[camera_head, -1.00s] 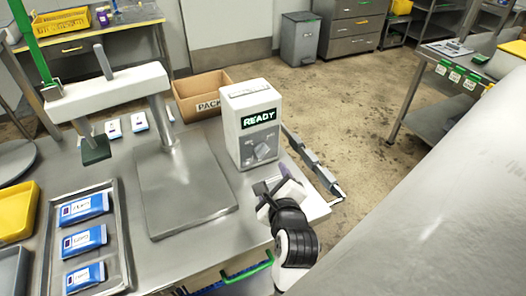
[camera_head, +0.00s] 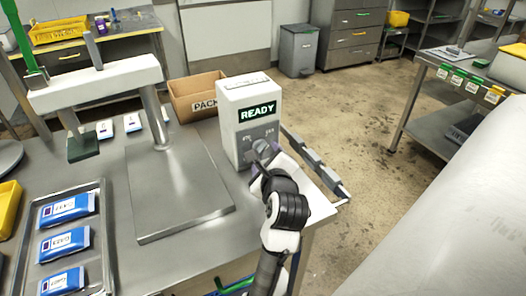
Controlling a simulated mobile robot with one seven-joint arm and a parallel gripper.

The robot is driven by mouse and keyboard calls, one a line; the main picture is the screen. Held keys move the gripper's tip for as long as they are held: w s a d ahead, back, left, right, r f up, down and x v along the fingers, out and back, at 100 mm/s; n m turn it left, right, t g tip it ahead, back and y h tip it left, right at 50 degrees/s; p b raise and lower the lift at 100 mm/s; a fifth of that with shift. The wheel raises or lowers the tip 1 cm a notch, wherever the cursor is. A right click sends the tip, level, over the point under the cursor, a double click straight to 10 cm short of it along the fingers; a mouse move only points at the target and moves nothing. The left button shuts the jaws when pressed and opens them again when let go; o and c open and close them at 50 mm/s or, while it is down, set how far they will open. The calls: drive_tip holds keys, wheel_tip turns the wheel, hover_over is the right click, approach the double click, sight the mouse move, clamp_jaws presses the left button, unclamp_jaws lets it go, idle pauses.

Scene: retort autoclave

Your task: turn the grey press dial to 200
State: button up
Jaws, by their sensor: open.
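The white press control box (camera_head: 249,112) stands on the steel table with a lit display reading READY. The grey dial (camera_head: 262,148) is on its front face below the display, mostly hidden by my gripper. Small markings show on the panel beside it, too small to read for certain. My gripper (camera_head: 263,162) is open, right in front of the dial. I cannot tell whether its fingers touch the dial. The press (camera_head: 95,85), with a white beam and grey post, stands to the left over a flat steel plate (camera_head: 182,200).
A tray (camera_head: 105,240) with several blue-and-white pouches lies at the left. An open cardboard box (camera_head: 193,97) stands behind the control box.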

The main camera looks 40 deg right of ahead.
sight(262, 151)
drive_tip(key=x, duration=0.5)
drive_tip(key=shift+p, duration=0.35)
drive_tip(key=c, duration=1)
drive_tip(key=shift+f+n+h+b, duration=0.3)
drive_tip(key=shift+n+h+b, duration=0.2)
drive_tip(key=shift+n+b, duration=0.4)
drive_tip(key=shift+r+n+t+h+b, duration=0.15)
drive_tip(key=shift+n+t+h+b, duration=0.25)
drive_tip(key=shift+n, duration=0.6)
drive_tip(key=o, duration=1)
